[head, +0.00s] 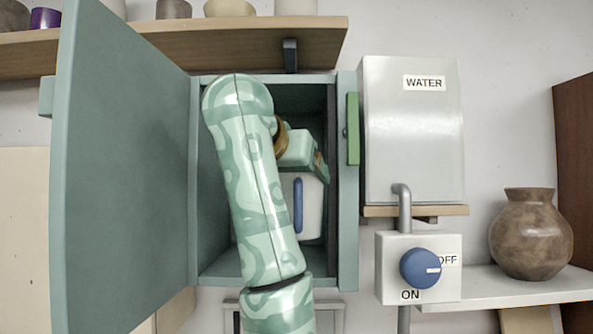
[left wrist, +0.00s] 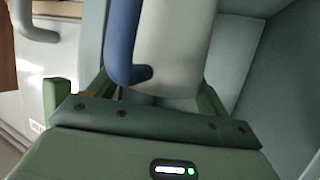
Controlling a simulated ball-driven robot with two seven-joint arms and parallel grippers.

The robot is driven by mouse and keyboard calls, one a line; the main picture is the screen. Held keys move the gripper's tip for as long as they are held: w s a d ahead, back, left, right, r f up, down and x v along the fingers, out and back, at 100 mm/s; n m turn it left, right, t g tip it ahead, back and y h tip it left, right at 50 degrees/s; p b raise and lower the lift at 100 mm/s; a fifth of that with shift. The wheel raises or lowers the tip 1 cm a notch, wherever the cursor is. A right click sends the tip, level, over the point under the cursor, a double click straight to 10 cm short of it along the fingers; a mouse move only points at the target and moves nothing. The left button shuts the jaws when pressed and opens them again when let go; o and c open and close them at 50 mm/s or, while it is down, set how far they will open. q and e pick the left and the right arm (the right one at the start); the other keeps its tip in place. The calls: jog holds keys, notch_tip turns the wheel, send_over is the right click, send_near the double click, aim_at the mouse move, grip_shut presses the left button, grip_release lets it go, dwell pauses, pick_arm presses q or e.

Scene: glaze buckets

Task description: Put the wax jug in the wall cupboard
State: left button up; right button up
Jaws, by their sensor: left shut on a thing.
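The wall cupboard (head: 219,267) is teal, and its door (head: 125,170) stands open to the left. The wax jug (head: 313,215) is a white jug with a blue handle, inside the cupboard towards the right. My left arm reaches in and hides part of the interior. My left gripper (head: 318,170) is at the top of the jug and shut on it. In the left wrist view the jug's pale body (left wrist: 172,45) and blue handle (left wrist: 122,45) show by the green fingers. I cannot tell whether the jug touches the cupboard floor. My right gripper is not in view.
A wooden shelf (head: 200,50) with several pots runs above the cupboard. To the right are a metal WATER tank (head: 412,140) and a tap box with a blue knob (head: 420,268). A brown vase (head: 531,235) stands on a white shelf (head: 510,288) at the far right.

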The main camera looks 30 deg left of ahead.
pick_arm(q)
jog(key=w+a+p, duration=0.6)
jog(key=w, duration=0.6)
notch_tip(320, 180, down, 7)
jog(key=p, duration=0.2)
jog(key=shift+w+a+p, duration=0.15)
jog(key=shift+w+p, duration=0.15)
jog(key=shift+f, duration=0.1)
jog(key=o, duration=1.7)
jog(key=shift+f, duration=0.1)
jog(key=shift+o, duration=0.2)
jog(key=b+v, duration=0.4)
jog(key=v, duration=0.8)
jog(key=shift+s, duration=0.1)
